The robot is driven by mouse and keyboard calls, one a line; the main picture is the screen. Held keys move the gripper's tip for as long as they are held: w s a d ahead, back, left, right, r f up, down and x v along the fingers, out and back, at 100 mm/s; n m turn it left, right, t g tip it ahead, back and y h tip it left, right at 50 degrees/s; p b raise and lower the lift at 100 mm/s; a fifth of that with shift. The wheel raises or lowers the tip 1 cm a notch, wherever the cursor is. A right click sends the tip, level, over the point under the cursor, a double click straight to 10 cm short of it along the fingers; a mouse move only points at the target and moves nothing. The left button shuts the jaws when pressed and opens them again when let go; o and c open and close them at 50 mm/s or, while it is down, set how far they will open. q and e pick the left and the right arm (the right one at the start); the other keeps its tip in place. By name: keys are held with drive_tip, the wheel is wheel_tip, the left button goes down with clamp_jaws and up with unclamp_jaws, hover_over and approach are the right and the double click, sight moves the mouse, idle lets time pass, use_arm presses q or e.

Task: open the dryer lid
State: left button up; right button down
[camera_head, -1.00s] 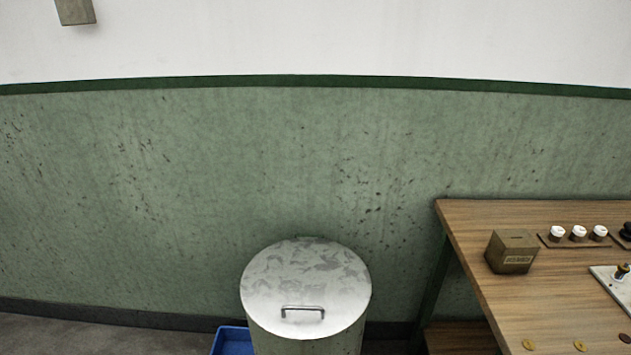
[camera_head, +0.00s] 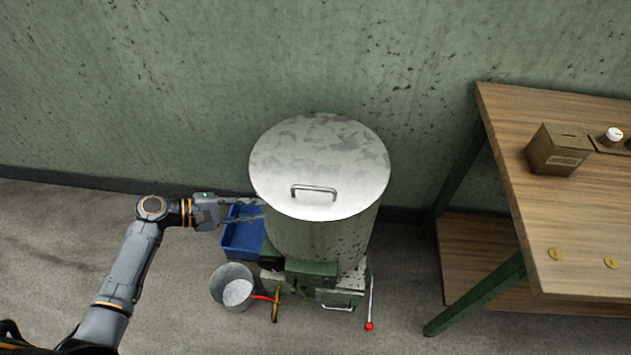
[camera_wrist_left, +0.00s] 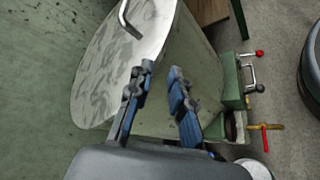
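The dryer (camera_head: 318,240) is a drum with a flat, round, blotched metal lid (camera_head: 320,150), which is shut on top. A bar handle (camera_head: 314,190) stands on the lid's near part. In the left wrist view the lid (camera_wrist_left: 120,65) and part of the handle (camera_wrist_left: 126,22) show at the upper left. My left gripper (camera_head: 262,209) is at the left side of the dryer, near the lid's rim and away from the handle. In the left wrist view its fingers (camera_wrist_left: 160,82) are apart with nothing between them. My right gripper is not in view.
A blue bin (camera_head: 243,238) stands behind my left gripper, beside the dryer. A metal bucket (camera_head: 232,284) is on the floor at front left. A red-knobbed lever (camera_head: 369,312) is at the dryer's front right. A wooden table (camera_head: 580,230) with a brass box (camera_head: 558,150) stands right.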

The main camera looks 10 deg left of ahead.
use_arm(q)
drive_tip(key=h, duration=0.2)
approach(305, 189)
drive_tip(key=shift+m, duration=0.4)
drive_tip(key=p+x, duration=0.1)
drive_tip(key=x, duration=1)
drive_tip(key=shift+d, duration=0.3)
drive_tip(key=shift+f, duration=0.1)
clamp_jaws()
